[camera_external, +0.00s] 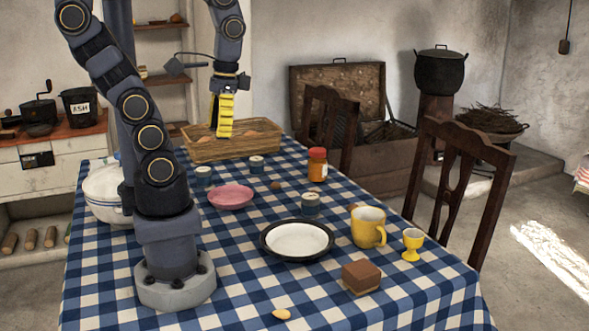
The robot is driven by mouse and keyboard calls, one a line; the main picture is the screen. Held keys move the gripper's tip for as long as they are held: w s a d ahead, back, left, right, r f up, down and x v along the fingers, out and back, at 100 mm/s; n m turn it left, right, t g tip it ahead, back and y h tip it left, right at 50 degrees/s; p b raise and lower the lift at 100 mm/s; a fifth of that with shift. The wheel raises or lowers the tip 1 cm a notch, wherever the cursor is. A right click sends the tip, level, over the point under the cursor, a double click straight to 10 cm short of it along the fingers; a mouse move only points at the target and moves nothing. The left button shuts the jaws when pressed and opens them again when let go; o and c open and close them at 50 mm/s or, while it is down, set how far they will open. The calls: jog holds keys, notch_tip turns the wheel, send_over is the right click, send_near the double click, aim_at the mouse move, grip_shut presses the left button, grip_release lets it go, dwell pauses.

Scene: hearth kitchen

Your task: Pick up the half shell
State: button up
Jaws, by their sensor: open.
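My gripper (221,128) points down at the basket at the far end of the table, its yellow-striped fingers open. The wicker basket (266,148) holds a few brown rounded pieces, such as one at its middle (232,134). I cannot tell whether any of them is a half shell. Small brown pieces also lie on the cloth, one near the pink bowl (276,185) and one partly hidden behind the yellow mug (352,206). A small pale tan piece (281,314) lies near the front edge. They are too small to identify surely. I see nothing held between the fingers.
A blue-checked cloth covers the table (230,270). On it stand a pink bowl (231,196), a dark-rimmed plate (297,239), a yellow mug (368,227), a yellow egg cup (412,244), a red-brown jar (317,165), several small tins (310,203) and a brown block (361,276).

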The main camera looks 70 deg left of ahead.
dwell(0.3)
jog(key=o, duration=0.3)
jog(key=shift+o, duration=0.2)
